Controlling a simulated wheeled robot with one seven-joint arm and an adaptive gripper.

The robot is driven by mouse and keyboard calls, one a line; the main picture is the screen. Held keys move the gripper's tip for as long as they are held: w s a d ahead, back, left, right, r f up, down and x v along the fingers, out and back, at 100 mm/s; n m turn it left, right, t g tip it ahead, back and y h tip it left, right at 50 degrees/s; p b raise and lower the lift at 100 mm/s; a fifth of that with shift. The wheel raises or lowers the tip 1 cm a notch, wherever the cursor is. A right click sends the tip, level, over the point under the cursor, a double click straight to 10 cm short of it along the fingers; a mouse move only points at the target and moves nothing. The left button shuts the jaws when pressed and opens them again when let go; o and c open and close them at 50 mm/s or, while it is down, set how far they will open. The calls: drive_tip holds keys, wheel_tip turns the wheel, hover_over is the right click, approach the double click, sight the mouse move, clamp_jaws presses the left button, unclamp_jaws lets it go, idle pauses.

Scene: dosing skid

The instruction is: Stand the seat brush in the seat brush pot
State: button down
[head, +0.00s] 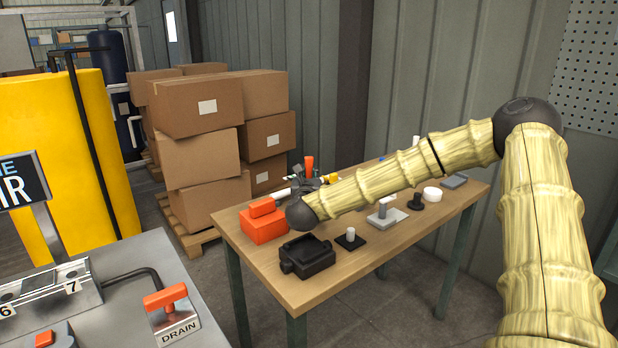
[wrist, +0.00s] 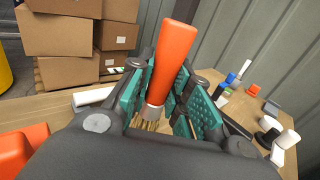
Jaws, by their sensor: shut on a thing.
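The seat brush (wrist: 174,52) has an orange handle, a metal ferrule and tan bristles. In the wrist view it stands between the teal pads of my gripper (wrist: 163,92), which is shut on it. The handle points up and leans a little right, with the bristles below. In the head view the orange handle (head: 309,166) rises above my gripper (head: 306,183), over the far left part of the table. My arm and gripper hide part of the table there. I cannot make out the seat brush pot for certain in either view.
The wooden table (head: 345,283) carries an orange block-shaped thing (head: 264,227), a black box (head: 307,257), a black square base with a white post (head: 350,238), and a grey plate with a post (head: 386,214). Stacked cartons (head: 200,105) stand behind it. A skid with a drain handle (head: 166,297) is front left.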

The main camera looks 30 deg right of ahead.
sight(309, 164)
drive_tip(key=shift+f+b, duration=3.05)
drive_tip(key=shift+b, duration=0.15)
idle(0.5)
drive_tip(key=c, duration=1.2)
unclamp_jaws()
drive_tip(key=shift+c, duration=0.2)
wheel_tip(309, 164, up, 10)
